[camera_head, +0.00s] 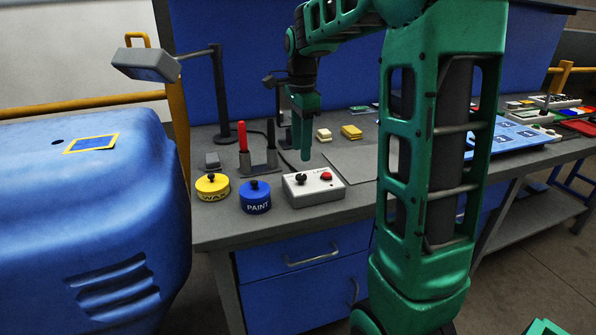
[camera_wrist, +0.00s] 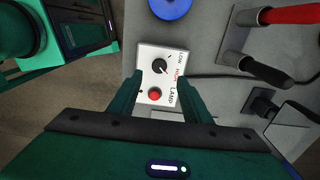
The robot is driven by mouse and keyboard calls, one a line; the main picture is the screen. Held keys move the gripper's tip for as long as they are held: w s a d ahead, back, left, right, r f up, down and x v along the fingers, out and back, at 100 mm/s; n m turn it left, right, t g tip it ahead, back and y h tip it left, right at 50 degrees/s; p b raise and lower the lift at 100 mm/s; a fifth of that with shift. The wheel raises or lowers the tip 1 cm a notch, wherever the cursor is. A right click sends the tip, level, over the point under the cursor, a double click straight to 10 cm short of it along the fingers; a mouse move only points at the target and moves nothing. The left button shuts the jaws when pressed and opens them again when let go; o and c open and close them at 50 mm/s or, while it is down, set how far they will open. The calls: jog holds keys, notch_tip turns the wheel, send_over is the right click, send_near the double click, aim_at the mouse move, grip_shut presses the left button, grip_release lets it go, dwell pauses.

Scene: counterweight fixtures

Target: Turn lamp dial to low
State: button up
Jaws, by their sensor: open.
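The lamp control box (camera_head: 313,190) is white-grey and sits near the front edge of the workbench. It has a black dial (camera_head: 300,179) and a red button (camera_head: 326,176). The wrist view shows the box (camera_wrist: 147,55) with its black dial (camera_wrist: 159,65), red button (camera_wrist: 155,96) and the words LOW, HIGH and LAMP. The dial's pale mark seems to point toward HIGH. My gripper (camera_head: 303,150) is open above the box. In the wrist view its fingers (camera_wrist: 160,80) frame the box from both sides, apart from the dial. The desk lamp (camera_head: 146,66) stands at the back left.
A yellow WAX tin (camera_head: 212,188) and a blue PAINT tin (camera_head: 255,198) stand left of the box. Behind them is a holder (camera_head: 260,165) with red-handled and black-handled tools. Yellow and cream blocks lie farther back. A blue tray (camera_head: 515,135) is at right.

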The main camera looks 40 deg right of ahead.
aim_at(301, 175)
notch_tip(301, 175, down, 8)
dwell(0.4)
jog(key=c, duration=1)
